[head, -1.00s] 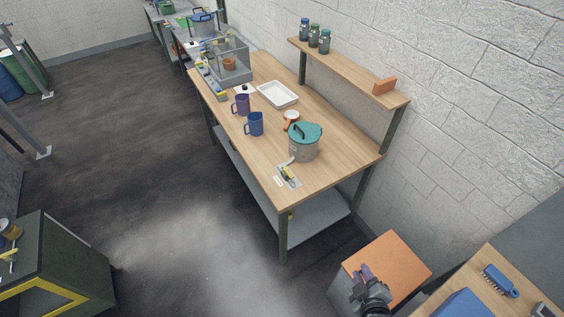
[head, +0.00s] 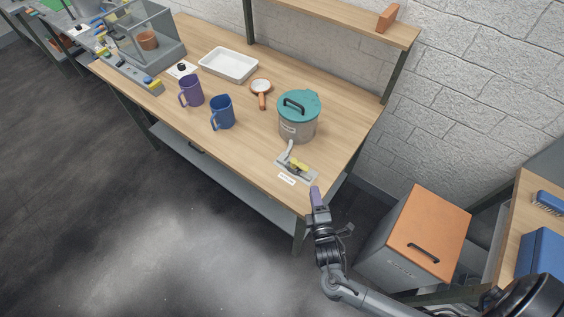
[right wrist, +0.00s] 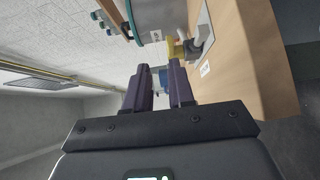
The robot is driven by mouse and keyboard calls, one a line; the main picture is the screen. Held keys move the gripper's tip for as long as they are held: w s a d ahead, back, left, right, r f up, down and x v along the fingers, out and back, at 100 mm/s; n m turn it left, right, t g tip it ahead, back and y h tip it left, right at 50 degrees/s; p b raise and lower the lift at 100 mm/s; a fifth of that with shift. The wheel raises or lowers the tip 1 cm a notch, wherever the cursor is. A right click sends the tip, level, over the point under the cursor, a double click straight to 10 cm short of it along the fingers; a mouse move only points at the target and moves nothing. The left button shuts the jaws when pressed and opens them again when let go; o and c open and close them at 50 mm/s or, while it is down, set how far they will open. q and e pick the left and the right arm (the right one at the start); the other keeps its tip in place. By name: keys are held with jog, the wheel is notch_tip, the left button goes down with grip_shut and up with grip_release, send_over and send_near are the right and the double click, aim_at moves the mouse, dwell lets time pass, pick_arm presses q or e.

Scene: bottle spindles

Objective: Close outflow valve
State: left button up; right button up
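A small valve (head: 297,165) with a yellow handle and a grey lever sits on a flat plate at the front right corner of the wooden table. A white label lies beside it; its text is too small to read. I cannot tell its setting. My right gripper (head: 315,194) is just off the table's corner, to the right of and nearer than the valve. In the right wrist view, its two purple fingers (right wrist: 160,78) are apart with nothing held between them. The yellow handle (right wrist: 183,50) is ahead of the right-hand finger, apparently apart from it. My left gripper is not in view.
A grey pot with a teal lid (head: 298,116) stands right behind the valve. An orange-topped cabinet (head: 425,230) stands right of my arm.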

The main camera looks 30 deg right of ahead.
aim_at(305, 167)
jog(key=shift+w+a+f+b, duration=0.25)
jog(key=shift+w+f+b, duration=0.2)
jog(key=shift+w+f, duration=0.3)
jog(key=shift+s+d+f+t+b, duration=0.2)
jog(key=shift+f+t+b, duration=0.15)
jog(key=shift+b, duration=0.35)
jog(key=shift+w+d, duration=0.1)
jog(key=shift+d, duration=0.05)
jog(key=shift+w, duration=0.35)
jog(key=b+x, duration=0.1)
jog(key=x, duration=0.9)
jog(key=shift+w, duration=0.25)
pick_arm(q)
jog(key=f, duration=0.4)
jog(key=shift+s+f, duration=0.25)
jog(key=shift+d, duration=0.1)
pick_arm(e)
grip_shut()
